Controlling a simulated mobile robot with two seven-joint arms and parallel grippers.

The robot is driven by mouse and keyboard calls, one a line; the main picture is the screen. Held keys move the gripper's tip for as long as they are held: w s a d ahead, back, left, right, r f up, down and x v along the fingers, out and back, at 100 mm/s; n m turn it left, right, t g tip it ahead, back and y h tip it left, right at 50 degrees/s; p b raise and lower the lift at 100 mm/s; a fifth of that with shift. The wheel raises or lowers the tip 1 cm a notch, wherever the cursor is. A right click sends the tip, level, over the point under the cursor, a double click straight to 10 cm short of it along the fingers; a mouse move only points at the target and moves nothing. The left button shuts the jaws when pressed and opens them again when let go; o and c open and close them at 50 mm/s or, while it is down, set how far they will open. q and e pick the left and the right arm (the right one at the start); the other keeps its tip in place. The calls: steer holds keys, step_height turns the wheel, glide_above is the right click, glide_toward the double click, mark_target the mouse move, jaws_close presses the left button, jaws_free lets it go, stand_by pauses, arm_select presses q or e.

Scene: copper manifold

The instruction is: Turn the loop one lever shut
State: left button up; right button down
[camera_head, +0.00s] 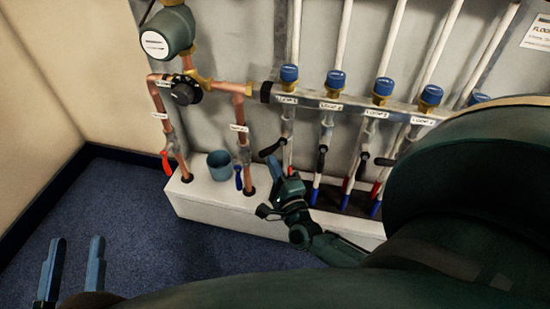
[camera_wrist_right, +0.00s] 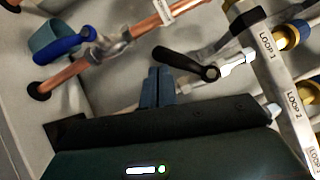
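The loop one lever (camera_head: 272,148) is black and sits on the valve below the LOOP 1 label, slanted down-left away from its pipe. In the right wrist view the lever (camera_wrist_right: 183,62) runs from its pivot at the right to a free end at the left, at an angle to the pipe. My right gripper (camera_head: 272,163) is just below the lever. Its two fingers (camera_wrist_right: 158,78) are together with nothing seen between them, and their tips are close to the lever; contact cannot be told. My left gripper (camera_head: 74,245) is open and empty over the floor at lower left.
Other loop levers (camera_head: 321,160) stand close to the right. A teal cup (camera_head: 219,165), copper pipes (camera_head: 240,135) and a blue lever (camera_head: 238,178) are to the left. A white ledge (camera_head: 205,200) runs below. My right arm hides the right side. The blue carpet (camera_head: 150,230) is clear.

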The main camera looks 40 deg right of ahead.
steer(key=shift+w+a+r+p, duration=0.6)
steer(key=shift+w+a, duration=0.15)
steer(key=shift+w, duration=0.15)
arm_select(q)
steer(key=shift+w+a+f+b, duration=0.1)
steer(key=shift+f+b, duration=0.1)
steer(key=shift+b, duration=0.45)
arm_select(e)
steer(key=shift+w+a+r+m+t+h, duration=0.3)
steer(key=shift+w+a+r+m, duration=0.25)
steer(key=shift+r+m, duration=0.2)
steer(key=shift+r, duration=0.1)
